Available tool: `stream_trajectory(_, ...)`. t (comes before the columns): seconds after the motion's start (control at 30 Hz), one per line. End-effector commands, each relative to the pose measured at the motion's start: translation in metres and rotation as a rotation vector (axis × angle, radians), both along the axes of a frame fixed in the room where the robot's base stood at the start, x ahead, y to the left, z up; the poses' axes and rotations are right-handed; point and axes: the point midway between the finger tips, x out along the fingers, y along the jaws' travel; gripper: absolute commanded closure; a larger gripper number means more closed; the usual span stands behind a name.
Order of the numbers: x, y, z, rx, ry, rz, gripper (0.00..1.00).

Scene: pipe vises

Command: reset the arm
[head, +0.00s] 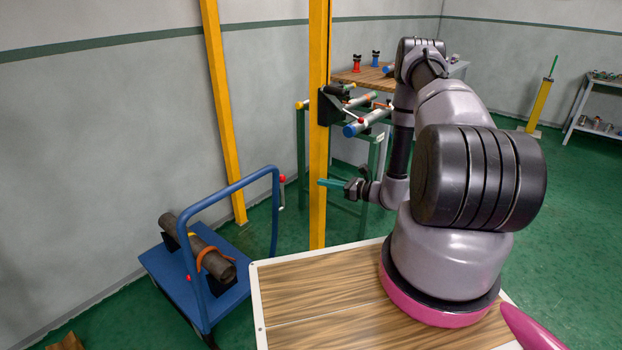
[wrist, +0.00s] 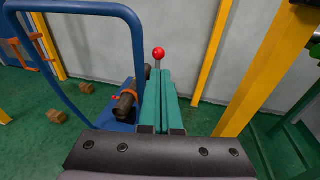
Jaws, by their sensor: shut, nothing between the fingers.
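My gripper (head: 332,183) has teal fingers and points left in the head view, level with the lower part of the yellow post (head: 319,130). In the wrist view my gripper (wrist: 158,75) has its fingers together, with nothing held between them. A red ball knob (wrist: 158,53) shows just beyond the fingertips. My arm stands bent over the wood-topped surface and hides part of the scene behind it.
A blue trolley (head: 160,262) carries a dark pipe (head: 197,247) with an orange strap; its blue handle rises left of my gripper. A black vise (head: 332,106) with pipes is on the yellow post. A green-legged table stands behind. Green floor is open at right.

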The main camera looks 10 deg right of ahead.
Motion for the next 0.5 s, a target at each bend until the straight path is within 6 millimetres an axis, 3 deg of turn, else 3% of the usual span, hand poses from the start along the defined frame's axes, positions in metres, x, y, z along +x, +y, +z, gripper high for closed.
stream_trajectory(0.17,0.003,0.008,0.038,-0.031,-0.042,0.085,1.00)
stream_trajectory(0.33,0.000,0.035,0.117,-0.124,-0.128,0.288,1.00)
stream_trajectory(0.5,-0.022,0.060,0.192,-0.255,-0.209,0.496,1.00)
